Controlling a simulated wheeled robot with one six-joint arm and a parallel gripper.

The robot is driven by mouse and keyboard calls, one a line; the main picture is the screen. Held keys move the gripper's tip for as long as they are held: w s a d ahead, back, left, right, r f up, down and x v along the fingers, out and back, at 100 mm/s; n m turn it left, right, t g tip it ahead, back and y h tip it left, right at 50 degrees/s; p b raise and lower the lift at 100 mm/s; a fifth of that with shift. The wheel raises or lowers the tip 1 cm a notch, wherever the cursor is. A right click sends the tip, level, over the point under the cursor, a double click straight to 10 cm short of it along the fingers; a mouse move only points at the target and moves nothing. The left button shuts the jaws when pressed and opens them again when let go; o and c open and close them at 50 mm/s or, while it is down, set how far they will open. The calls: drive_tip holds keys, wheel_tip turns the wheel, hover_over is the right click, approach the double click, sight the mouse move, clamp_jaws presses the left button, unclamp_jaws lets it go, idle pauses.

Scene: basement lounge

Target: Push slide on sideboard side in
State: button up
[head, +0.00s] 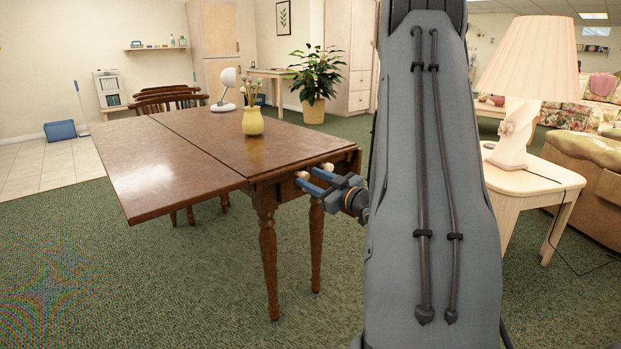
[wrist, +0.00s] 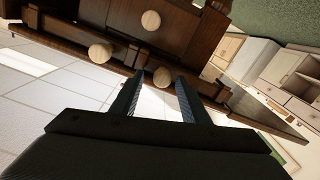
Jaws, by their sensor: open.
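A dark brown wooden drop-leaf table (head: 185,160) stands left of my arm, its leaf raised. Its near right end carries small pale round knobs, one (head: 302,175) left of another (head: 327,167). In the wrist view the dark table end (wrist: 185,30) fills the top, with an upper knob (wrist: 151,20), a left knob (wrist: 100,53) and a lower knob (wrist: 162,76). My gripper (head: 312,179) is at this end, open, its blue fingers pointing toward the knobs. In the wrist view the lower knob appears between the fingertips (wrist: 160,79); contact is unclear. Which knob belongs to the slide is unclear.
A yellow vase (head: 252,122) with flowers and a white lamp (head: 224,92) stand on the table. A pale side table (head: 530,177) with a large lamp (head: 525,75) is right of my arm. Pale cabinets (head: 350,50) stand behind. Green carpet (head: 150,280) in front is clear.

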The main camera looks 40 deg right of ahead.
drive_tip(key=s+p, duration=0.1)
drive_tip(key=s, duration=0.5)
drive_tip(key=shift+s+d, duration=0.25)
drive_tip(key=shift+d, duration=0.05)
